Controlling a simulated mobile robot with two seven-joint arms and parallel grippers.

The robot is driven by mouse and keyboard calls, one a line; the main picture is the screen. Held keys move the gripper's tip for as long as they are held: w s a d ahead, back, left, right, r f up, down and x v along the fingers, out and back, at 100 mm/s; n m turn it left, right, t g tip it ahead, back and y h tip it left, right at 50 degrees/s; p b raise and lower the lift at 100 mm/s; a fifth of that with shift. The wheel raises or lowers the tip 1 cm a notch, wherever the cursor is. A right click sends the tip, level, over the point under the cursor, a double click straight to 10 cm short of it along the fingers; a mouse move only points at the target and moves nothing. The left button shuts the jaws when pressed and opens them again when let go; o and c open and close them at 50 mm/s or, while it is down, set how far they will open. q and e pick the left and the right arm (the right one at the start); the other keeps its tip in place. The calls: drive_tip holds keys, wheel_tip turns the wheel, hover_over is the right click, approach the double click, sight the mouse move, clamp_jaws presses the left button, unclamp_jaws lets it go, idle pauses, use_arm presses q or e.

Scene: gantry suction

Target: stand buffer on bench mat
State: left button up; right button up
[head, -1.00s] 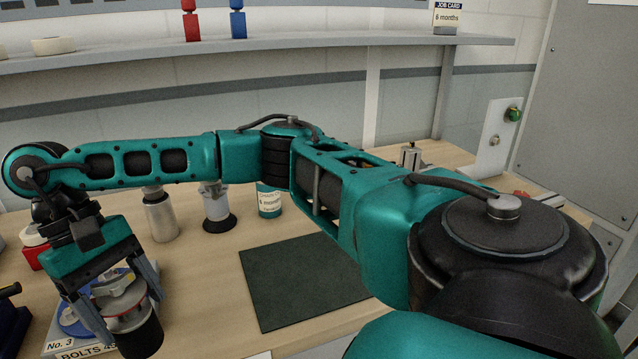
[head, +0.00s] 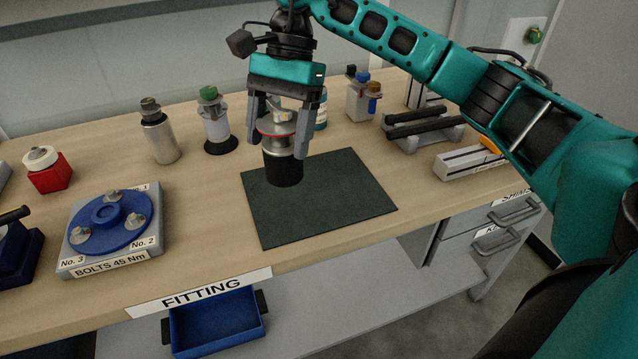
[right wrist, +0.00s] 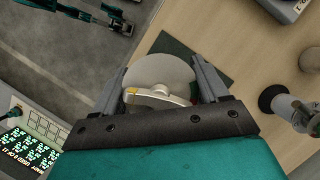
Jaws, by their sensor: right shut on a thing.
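The buffer (head: 283,168) is a squat cylinder with a black lower part, a grey metal body and a red-edged disc on top. My right gripper (head: 279,148) is shut on it, a finger on each side, and holds it upright. The dark green bench mat (head: 335,205) lies flat on the bench. The buffer's base overlaps the mat's back left part in the head view; I cannot tell whether it touches. In the right wrist view the buffer's round top (right wrist: 160,72) sits between the fingers, with part of the mat (right wrist: 213,62) beyond. My left gripper is not in view.
Behind the mat stand a metal cylinder (head: 160,138), a black-footed fitting (head: 215,125) and a partly hidden teal-labelled container (head: 321,115). A blue turntable (head: 88,234) lies left, black rollers (head: 425,128) right. The mat's front and right are clear.

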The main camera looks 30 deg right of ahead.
drive_tip(key=w+d+r+m+t+h, duration=0.1)
drive_tip(key=w+d+r+m+t, duration=0.2)
drive_tip(key=m, duration=0.7)
drive_tip(key=w+d+r+m+t+h, duration=0.1)
drive_tip(key=d+r+m+t, duration=0.2)
drive_tip(key=d+r+m, duration=0.45)
drive_tip(key=shift+m, duration=0.95)
drive_tip(key=f, duration=0.7)
drive_tip(key=a+f, duration=0.1)
drive_tip(key=f, duration=0.6)
drive_tip(key=a+f, duration=0.1)
drive_tip(key=f, duration=0.6)
drive_tip(key=shift+s+a+b, duration=0.1)
drive_tip(key=shift+s+b, duration=0.05)
drive_tip(key=shift+b, duration=0.15)
drive_tip(key=shift+f, duration=0.15)
drive_tip(key=o, duration=1.5)
